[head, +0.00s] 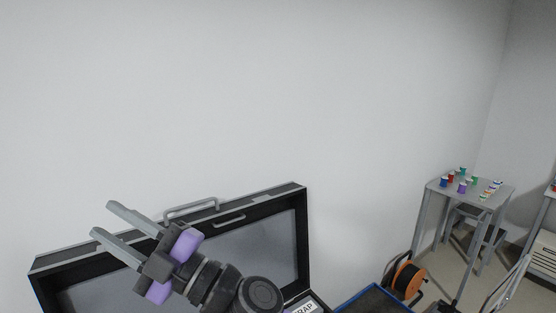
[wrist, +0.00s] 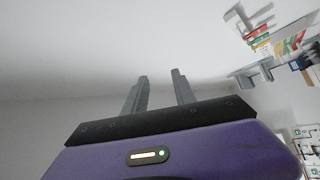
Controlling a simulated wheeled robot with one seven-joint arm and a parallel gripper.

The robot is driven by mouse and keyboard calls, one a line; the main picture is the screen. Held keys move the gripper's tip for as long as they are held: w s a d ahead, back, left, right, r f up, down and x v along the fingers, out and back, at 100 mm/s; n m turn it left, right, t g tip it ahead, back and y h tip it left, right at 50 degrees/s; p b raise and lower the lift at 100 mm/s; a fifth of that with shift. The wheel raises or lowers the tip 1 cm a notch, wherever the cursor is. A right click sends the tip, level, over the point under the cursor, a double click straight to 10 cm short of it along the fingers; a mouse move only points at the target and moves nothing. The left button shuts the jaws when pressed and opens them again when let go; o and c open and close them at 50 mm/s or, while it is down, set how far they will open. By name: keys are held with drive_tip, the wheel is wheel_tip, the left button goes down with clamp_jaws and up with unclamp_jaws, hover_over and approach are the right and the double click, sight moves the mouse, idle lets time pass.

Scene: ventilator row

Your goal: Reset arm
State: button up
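My gripper (head: 106,219) is raised at the lower left of the head view, in front of an open black case. Its two grey fingers are apart with nothing between them, and they point to the upper left. In the wrist view my gripper (wrist: 160,82) also shows its two fingers spread, with only blank wall behind them. My purple and dark wrist and arm links run down to the bottom of the head view.
The open case (head: 303,240) stands behind my arm. A blue-rimmed tray (head: 352,298) is at the bottom. An orange cable reel (head: 407,279) and a small table (head: 440,190) with several coloured items are at right. The wall above is bare. The wrist view shows shelves (wrist: 290,62).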

drive_tip(key=s+d+f+m+t+h+b, duration=0.1)
drive_tip(key=s+d+f+m+t+h, duration=0.2)
drive_tip(key=d+f+m+t+h, duration=0.4)
drive_tip(key=s+d+f+m+t+h, duration=0.3)
drive_tip(key=s+d+m+t+h, duration=0.1)
drive_tip(key=d+m, duration=0.6)
drive_tip(key=s+d+f+m+t+h+b, duration=0.1)
drive_tip(key=s+d+f+m+t+h, duration=0.2)
drive_tip(key=d+f+m+t+h, duration=0.55)
drive_tip(key=s+d+f+g+h, duration=0.1)
drive_tip(key=s+d+f+g, duration=0.2)
drive_tip(key=s+d, duration=0.3)
drive_tip(key=s+d+f+m+g+h+b, duration=0.1)
drive_tip(key=s+d+f+g, duration=0.2)
drive_tip(key=s, duration=0.8)
drive_tip(key=s+d+f+g+h, duration=0.1)
drive_tip(key=s+d+f+g, duration=0.3)
drive_tip(key=s+d, duration=0.5)
wheel_tip(320, 180, down, 2)
drive_tip(key=shift+s+d+f, duration=0.25)
drive_tip(key=shift+s+d, duration=0.05)
drive_tip(key=shift+d, duration=0.45)
